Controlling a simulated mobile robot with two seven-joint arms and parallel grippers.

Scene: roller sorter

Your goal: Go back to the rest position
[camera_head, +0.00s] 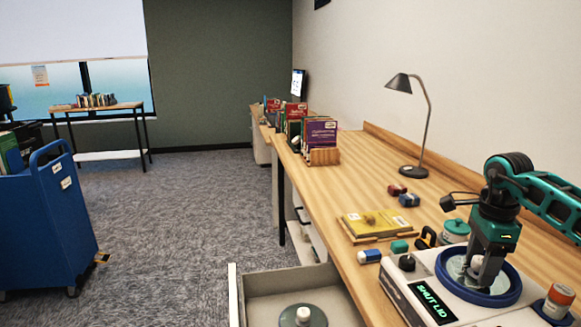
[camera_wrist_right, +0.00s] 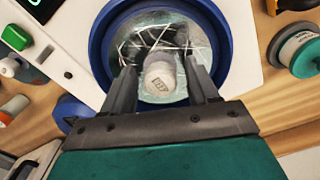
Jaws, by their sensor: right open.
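My right gripper (camera_head: 473,271) reaches in from the right and points down over the round blue-rimmed opening (camera_head: 440,268) of a white machine on the desk. In the right wrist view the gripper (camera_wrist_right: 165,75) is open, with one finger on each side of a small whitish capped piece (camera_wrist_right: 160,78). That piece sits inside the blue ring (camera_wrist_right: 98,45), over a clear, scratched-looking surface. I cannot tell whether the fingers touch it. The machine's display (camera_head: 432,302) reads "SHUT LID". My left gripper is not in view.
The wooden desk (camera_head: 365,180) holds a lamp (camera_head: 412,172), a yellow book (camera_head: 375,222), small blocks and rolls. An open drawer (camera_head: 262,285) with a round dark item juts out at its front. A blue cart (camera_head: 45,225) stands left. Carpet between is clear.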

